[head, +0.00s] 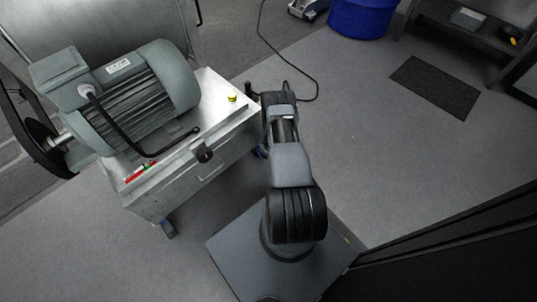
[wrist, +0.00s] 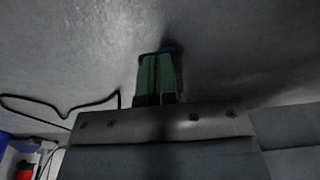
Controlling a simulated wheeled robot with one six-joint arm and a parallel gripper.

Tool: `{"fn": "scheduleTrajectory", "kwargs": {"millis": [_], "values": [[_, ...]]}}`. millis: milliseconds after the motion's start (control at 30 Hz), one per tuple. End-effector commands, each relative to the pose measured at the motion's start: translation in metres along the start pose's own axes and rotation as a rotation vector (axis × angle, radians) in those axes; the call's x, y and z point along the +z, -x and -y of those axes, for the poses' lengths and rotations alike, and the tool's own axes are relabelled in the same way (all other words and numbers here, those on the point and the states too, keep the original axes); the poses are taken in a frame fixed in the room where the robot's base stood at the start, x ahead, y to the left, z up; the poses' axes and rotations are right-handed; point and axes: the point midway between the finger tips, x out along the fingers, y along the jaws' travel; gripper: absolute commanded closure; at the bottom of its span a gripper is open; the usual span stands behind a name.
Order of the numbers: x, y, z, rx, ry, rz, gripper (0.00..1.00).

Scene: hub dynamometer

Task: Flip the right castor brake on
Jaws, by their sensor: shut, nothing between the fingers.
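The steel cart (head: 190,180) carries a large grey motor on the left of the head view. A blue castor (head: 168,230) shows under its near left corner. Another blue castor (head: 259,152) shows under its right side, largely hidden by my arm. In the wrist view my gripper (wrist: 158,58) is shut and empty, its green fingers together. A small dark blue patch (wrist: 166,48) shows right at the fingertips; I cannot tell whether they touch it. The brake lever's position cannot be made out.
A black cable (head: 300,85) lies on the floor beyond my arm. A blue bin (head: 361,18) stands at the back. A dark mat (head: 435,86) lies to the right, with clear floor around it. A dark panel (head: 460,245) fills the lower right.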

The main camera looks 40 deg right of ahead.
Motion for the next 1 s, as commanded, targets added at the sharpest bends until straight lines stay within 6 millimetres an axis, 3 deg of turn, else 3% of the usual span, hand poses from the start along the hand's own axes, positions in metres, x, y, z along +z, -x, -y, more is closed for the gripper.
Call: {"fn": "scheduleTrajectory", "kwargs": {"millis": [800,1000], "values": [[0.002,-0.007,-0.001,0.001,-0.001,-0.001,1.0],[0.005,0.003,-0.001,0.001,-0.001,-0.001,1.0]]}}
